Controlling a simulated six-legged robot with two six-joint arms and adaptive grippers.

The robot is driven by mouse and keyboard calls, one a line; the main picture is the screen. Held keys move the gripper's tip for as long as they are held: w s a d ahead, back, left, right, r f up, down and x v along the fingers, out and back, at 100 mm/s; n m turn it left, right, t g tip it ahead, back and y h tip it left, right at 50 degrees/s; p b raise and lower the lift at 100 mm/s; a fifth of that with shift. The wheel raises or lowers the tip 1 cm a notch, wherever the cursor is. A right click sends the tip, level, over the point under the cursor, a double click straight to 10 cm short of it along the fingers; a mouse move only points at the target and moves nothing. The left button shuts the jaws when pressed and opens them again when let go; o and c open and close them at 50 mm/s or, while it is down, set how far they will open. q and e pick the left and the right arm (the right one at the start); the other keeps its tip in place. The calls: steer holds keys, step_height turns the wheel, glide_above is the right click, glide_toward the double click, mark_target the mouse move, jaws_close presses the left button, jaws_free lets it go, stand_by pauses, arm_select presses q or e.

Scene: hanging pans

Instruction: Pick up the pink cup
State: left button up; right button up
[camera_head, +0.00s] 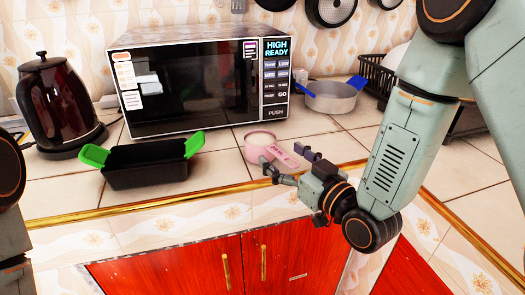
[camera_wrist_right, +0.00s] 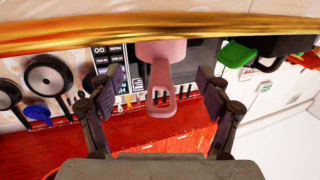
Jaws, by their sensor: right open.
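The pink cup (camera_head: 259,137) stands on the tiled counter in front of the microwave, with its flat handle pointing right and toward the front edge. My right gripper (camera_head: 287,159) is open and empty at the handle, with one finger on each side of it in the picture. In the right wrist view, the cup (camera_wrist_right: 162,47) is at top centre, and its looped handle hangs between the spread fingers of my right gripper (camera_wrist_right: 160,76). I see no finger clearly touching the handle. My left gripper is out of view.
A black pan with green handles (camera_head: 146,166) sits left of the cup. The microwave (camera_head: 195,85) stands behind, a dark kettle (camera_head: 55,105) at far left. A grey pot with blue handles (camera_head: 330,97) and a black rack (camera_head: 374,76) are at back right.

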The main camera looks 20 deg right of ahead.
mark_target(269, 146)
steer(key=shift+b+x, duration=0.3)
steer(key=shift+x, duration=1.6)
steer(key=shift+s, duration=0.2)
steer(key=c, duration=0.3)
steer(key=shift+w, duration=0.1)
steer(key=c, duration=0.4)
jaws_close()
